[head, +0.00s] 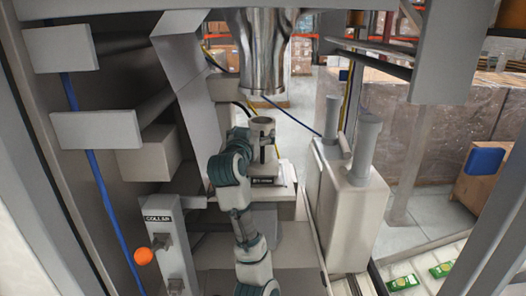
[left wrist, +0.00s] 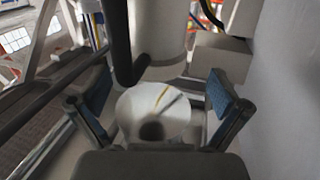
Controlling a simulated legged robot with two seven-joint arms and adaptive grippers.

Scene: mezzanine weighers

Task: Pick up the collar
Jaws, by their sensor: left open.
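In the left wrist view, a pale funnel-shaped piece (left wrist: 137,103) with a dark round hole, seemingly the collar, shows between the fingers of my left gripper (left wrist: 158,98). The fingers are open, one on each side, and I see no grip on the piece. My right gripper is out of view.
A steel tube (head: 265,48) hangs above the cup-topped cylinder. A post labelled COLLAR (head: 172,240) with hooks stands at the left, near an orange ball (head: 144,256). A grey housing with two upright cylinders (head: 352,205) stands close on the right. Green packs (head: 403,283) lie at the lower right.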

